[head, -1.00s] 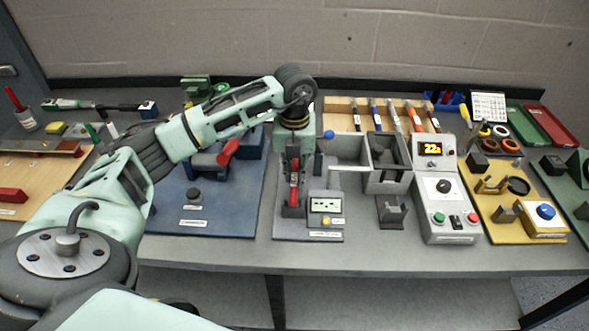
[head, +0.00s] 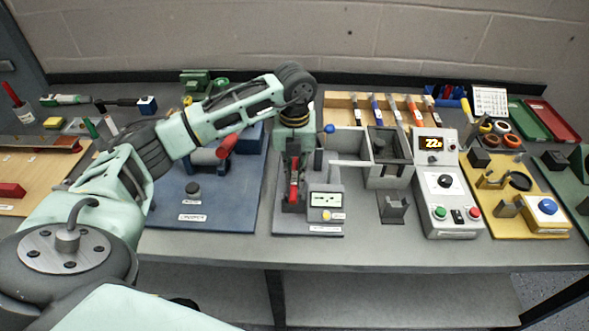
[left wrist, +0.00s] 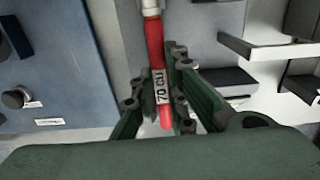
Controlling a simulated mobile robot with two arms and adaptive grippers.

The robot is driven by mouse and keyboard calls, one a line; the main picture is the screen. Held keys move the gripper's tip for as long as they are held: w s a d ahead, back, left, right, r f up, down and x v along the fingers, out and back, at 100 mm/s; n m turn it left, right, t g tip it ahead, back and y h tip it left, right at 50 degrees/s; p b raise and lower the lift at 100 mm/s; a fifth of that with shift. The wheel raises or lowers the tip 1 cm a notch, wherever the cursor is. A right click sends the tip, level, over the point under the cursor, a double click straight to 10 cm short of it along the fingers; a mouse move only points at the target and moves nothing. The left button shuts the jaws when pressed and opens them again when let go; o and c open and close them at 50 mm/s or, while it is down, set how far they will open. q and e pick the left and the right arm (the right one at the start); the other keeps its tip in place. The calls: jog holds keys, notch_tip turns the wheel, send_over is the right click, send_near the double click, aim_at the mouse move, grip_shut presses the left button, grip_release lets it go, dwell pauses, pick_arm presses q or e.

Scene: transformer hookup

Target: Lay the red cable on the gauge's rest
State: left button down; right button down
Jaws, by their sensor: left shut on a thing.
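My left gripper (head: 293,180) points down over the gauge station and is shut on the red cable (head: 293,193). In the left wrist view the red cable (left wrist: 155,45) runs between the green fingers of the gripper (left wrist: 158,103). It carries a white "70 CU" label and has a pale end at the top. The gauge (head: 326,201) is a grey box with a small display, just right of the cable. The gripper and cable hide the spot under them, so I cannot tell whether the cable touches the rest. My right gripper is not in view.
A blue board (head: 225,205) with a red-handled device lies to the left. A grey open bracket (head: 393,206) and a control box showing 22 (head: 446,190) stand to the right. A blue-knobbed lever (head: 329,129) rises close beside the gripper.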

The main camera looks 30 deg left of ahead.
pick_arm(q)
jog(key=shift+f, duration=0.25)
jog(key=c, duration=1.7)
grip_release()
jog(key=shift+o, duration=0.2)
jog(key=shift+r, duration=0.1)
jog(key=shift+r+p, duration=2.2)
jog(key=shift+r, duration=1.3)
jog(key=shift+f, duration=0.1)
